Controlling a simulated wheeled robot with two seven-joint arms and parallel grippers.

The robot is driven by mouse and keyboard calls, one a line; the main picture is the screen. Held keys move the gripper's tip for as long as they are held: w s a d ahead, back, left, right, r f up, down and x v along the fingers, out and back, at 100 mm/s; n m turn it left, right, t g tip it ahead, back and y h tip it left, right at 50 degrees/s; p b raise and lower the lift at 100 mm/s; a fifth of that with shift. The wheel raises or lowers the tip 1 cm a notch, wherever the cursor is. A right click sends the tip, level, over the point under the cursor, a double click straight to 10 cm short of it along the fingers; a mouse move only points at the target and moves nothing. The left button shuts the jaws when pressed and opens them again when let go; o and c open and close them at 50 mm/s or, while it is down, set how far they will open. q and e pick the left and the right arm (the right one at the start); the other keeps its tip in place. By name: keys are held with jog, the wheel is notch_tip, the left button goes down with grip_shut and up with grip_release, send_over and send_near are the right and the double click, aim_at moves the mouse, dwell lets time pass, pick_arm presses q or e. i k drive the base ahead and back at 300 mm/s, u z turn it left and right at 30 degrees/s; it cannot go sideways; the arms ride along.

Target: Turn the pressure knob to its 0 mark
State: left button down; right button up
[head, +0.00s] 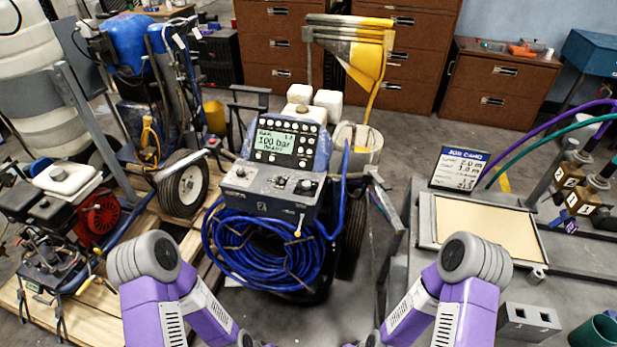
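The line striper's grey control panel (272,190) faces me in the middle of the head view. Above the panel, the display (286,140) shows "100 bar". Both my purple arms are folded at the bottom of the view, apart from the panel. Neither gripper shows.
A coiled blue hose (265,250) hangs below the panel, with a small lever (299,226) above it. A job card (460,169) and a sand-coloured tray (437,223) are on the right bench. An engine unit (75,200) stands left on wooden pallets. Brown cabinets line the back.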

aim_at(240, 172)
jog(key=u, duration=0.5)
jog(key=k, duration=0.65)
jog(key=u, duration=0.8)
jog(key=k, duration=0.55)
jog(key=u, duration=0.55)
jog(key=i, duration=1.9)
jog(key=z, duration=1.7)
jog(key=i, duration=0.85)
jog(key=z, duration=0.9)
